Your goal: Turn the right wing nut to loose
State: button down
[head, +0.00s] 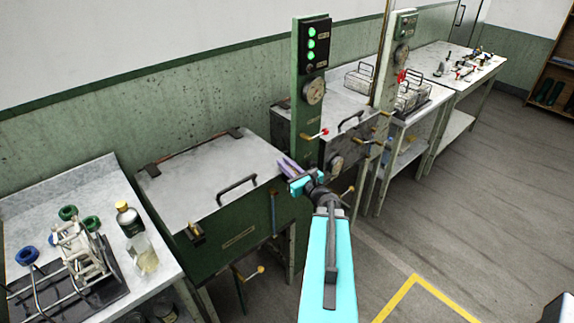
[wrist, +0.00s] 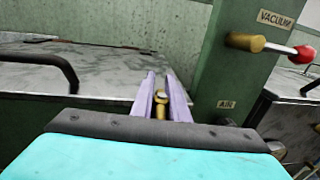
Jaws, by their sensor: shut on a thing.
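The right wing nut is a small brass piece (wrist: 160,108) between the fingers in the wrist view, at the right front corner of the green basin's lid. In the head view I cannot make it out behind my gripper. My gripper (head: 287,166) has two purple fingers, which also show in the wrist view (wrist: 160,84). It is shut on the wing nut, one finger on each side. The left wing nut (head: 196,231), also brass, sits at the lid's left front corner. The grey lid (head: 200,165) lies shut on the basin (head: 235,235).
A green post with a gauge (head: 314,91) and lit green lamps stands just right of my gripper. A red-tipped lever (wrist: 270,45) labelled VACUUM sticks out from it. The lid's black handle (head: 236,186) is to the left. A bench with bottles (head: 143,252) stands at far left.

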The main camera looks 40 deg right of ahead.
jog(key=shift+y, duration=0.3)
jog(key=shift+a+n+y, duration=0.25)
jog(key=shift+n+y, duration=0.45)
jog(key=shift+y, duration=0.1)
jog(key=c, duration=1.8)
grip_release()
jog(key=shift+a, duration=0.1)
jog(key=shift+s, duration=0.15)
